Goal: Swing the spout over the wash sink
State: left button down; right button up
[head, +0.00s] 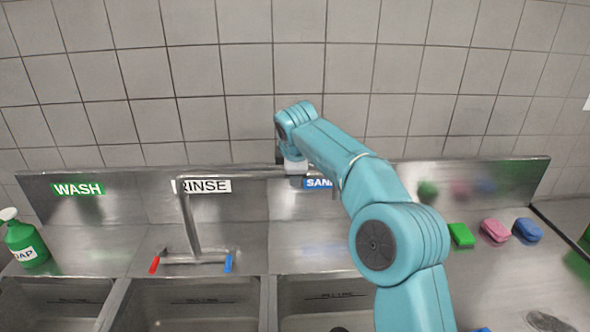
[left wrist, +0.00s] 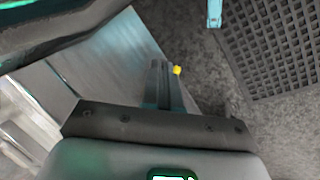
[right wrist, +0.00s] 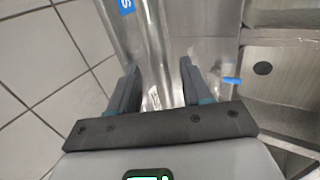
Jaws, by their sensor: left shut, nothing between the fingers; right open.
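The steel tap (head: 190,225) stands behind the middle, RINSE basin. Its spout (head: 240,174) runs to the right from the upright pipe, towards the SANI sign, away from the wash sink (head: 50,290) at the left. My right gripper (right wrist: 158,68) is open; in the head view its pale hand is at the right part of the spout. Its fingers are mostly hidden there. In the right wrist view bright steel shows between the fingers; I cannot tell whether the spout is between them. My left gripper (left wrist: 162,68) is shut and empty, low over the floor, outside the head view.
A red handle (head: 154,265) and a blue handle (head: 228,263) flank the tap base. A green soap bottle (head: 24,240) stands at the far left. Green (head: 461,235), pink (head: 495,231) and blue (head: 528,230) sponges lie at the right. A tiled wall rises behind the backsplash.

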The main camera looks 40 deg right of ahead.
jog(key=shift+w+d+f, duration=0.15)
jog(key=shift+d+f, duration=0.15)
jog(key=shift+f, duration=0.05)
jog(key=shift+w+a, duration=0.1)
jog(key=shift+c, duration=0.7)
jog(key=c, duration=0.5)
grip_shut()
jog(key=shift+s, duration=0.3)
